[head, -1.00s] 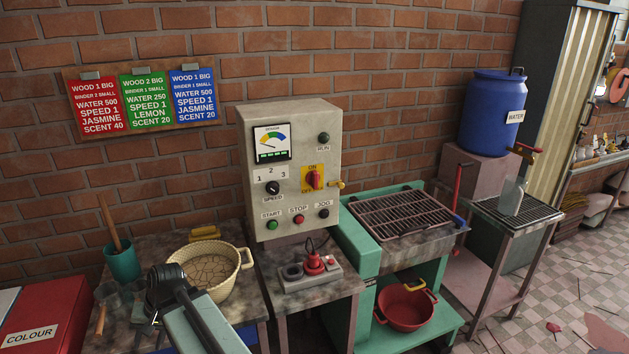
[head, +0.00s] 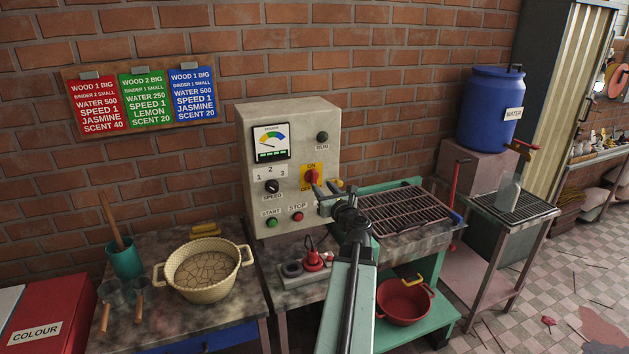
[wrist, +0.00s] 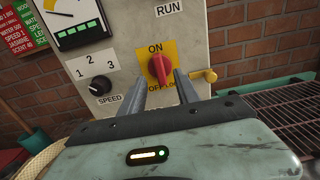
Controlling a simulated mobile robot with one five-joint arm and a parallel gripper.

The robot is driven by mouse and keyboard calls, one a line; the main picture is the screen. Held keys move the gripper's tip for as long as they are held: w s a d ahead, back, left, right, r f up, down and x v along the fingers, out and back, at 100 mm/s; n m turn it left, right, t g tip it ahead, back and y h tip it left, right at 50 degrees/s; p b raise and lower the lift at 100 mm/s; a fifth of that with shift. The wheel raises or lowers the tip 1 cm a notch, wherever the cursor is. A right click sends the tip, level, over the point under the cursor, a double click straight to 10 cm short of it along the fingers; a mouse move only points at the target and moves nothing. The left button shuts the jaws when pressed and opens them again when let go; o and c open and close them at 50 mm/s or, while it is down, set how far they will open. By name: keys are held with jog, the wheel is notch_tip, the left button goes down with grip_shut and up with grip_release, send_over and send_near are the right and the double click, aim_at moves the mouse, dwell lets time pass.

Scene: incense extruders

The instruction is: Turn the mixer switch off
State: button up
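The mixer switch is a red rotary knob (wrist: 159,68) on a yellow plate (wrist: 153,51) marked ON above and OFF below. In the wrist view the knob's handle stands roughly upright, in line with the ON mark. In the head view the knob (head: 311,178) is on the front of the grey control box (head: 293,125). My gripper (wrist: 159,78) is open, with one finger to each side of the knob's lower part. I cannot tell whether the fingers touch it. In the head view my gripper (head: 325,190) hides part of the OFF mark and the JOG button.
The speed dial (wrist: 100,86) is left of the switch, and a brass handle (wrist: 203,77) sticks out to the right. Below are the START button (head: 272,223) and STOP button (head: 298,216). A metal grate (head: 410,212) is at right, a cream pot (head: 203,280) at left.

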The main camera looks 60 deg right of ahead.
aim_at(315, 179)
jog(key=x, duration=0.7)
jog(key=shift+w, duration=0.15)
jog(key=shift+c, duration=0.4)
